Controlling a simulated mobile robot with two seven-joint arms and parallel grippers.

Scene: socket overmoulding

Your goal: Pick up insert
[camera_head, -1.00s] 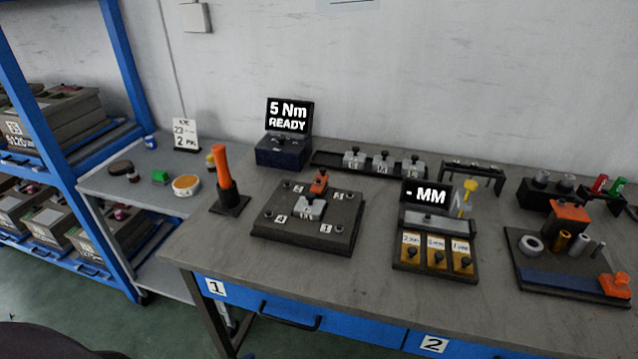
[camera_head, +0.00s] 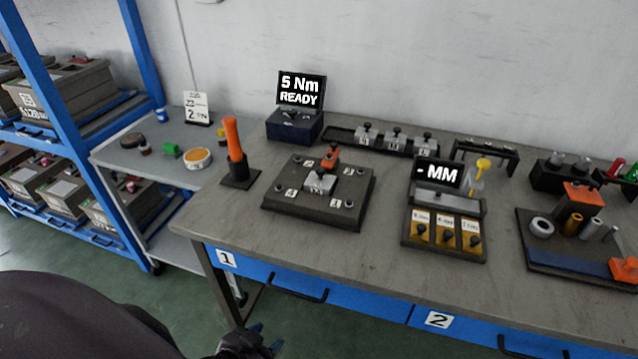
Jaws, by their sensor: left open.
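No thing in view is marked as the insert, so I cannot tell which it is. Small candidate parts stand on the dark tray (camera_head: 562,257) at the right: a pale ring (camera_head: 541,227), a brass cylinder (camera_head: 572,223) and a grey cylinder (camera_head: 591,228). A metal block (camera_head: 319,182) sits on the dark numbered plate (camera_head: 310,208) at the bench middle, beside an orange clamp (camera_head: 331,157). My left gripper (camera_head: 250,344) is open at the bottom edge, low in front of the bench and apart from all these parts; its fingers are partly cut off. My right gripper is not in view.
The grey bench (camera_head: 395,275) has blue drawers 1 and 2 along its front. An orange-handled tool (camera_head: 233,139) stands upright at its left. A gauge box with an MM display (camera_head: 438,174) stands mid-bench. A side shelf (camera_head: 165,170) and blue rack (camera_head: 75,130) are at left.

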